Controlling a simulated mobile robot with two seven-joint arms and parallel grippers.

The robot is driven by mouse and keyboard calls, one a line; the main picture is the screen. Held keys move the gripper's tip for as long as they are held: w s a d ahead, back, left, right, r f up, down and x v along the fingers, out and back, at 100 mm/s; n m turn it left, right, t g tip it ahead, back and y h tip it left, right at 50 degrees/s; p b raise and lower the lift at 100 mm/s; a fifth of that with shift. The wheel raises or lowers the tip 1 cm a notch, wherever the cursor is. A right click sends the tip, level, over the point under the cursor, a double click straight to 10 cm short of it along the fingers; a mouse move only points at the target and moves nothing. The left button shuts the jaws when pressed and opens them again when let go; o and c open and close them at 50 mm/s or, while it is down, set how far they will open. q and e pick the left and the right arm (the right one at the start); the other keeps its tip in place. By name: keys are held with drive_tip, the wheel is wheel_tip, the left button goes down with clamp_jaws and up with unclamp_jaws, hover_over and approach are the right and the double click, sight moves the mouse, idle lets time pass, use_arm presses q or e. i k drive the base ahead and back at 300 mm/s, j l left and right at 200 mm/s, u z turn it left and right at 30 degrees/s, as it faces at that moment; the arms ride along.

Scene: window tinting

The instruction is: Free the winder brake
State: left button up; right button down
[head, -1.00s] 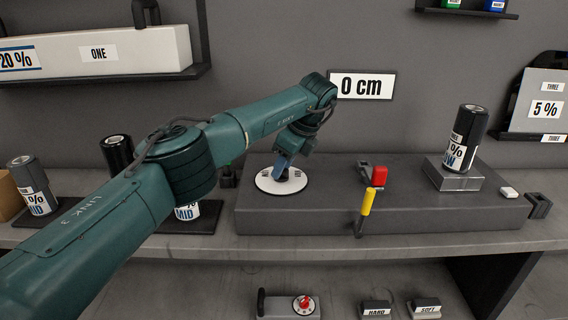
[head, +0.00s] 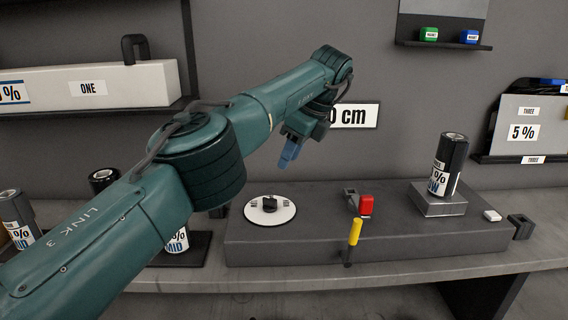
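The winder is a long dark grey block (head: 310,243) on the bench. On its left is a white round dial (head: 289,214) with a black knob (head: 269,204). A red-ended lever (head: 366,205) on a grey mount stands mid-block, and a yellow-handled lever (head: 355,232) is upright at the front edge. No label shows which part is the brake. My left gripper (head: 288,155), with blue fingers, hangs above and behind the dial, apart from it. Its fingers overlap from this side, so their opening is hidden. My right gripper is out of view.
A dark roll (head: 450,165) stands on a metal pad (head: 438,202) at the block's right, with a white button (head: 492,215) beside it. More rolls stand at left.

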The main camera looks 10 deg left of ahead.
sight(357, 222)
drive_tip(key=k, duration=1)
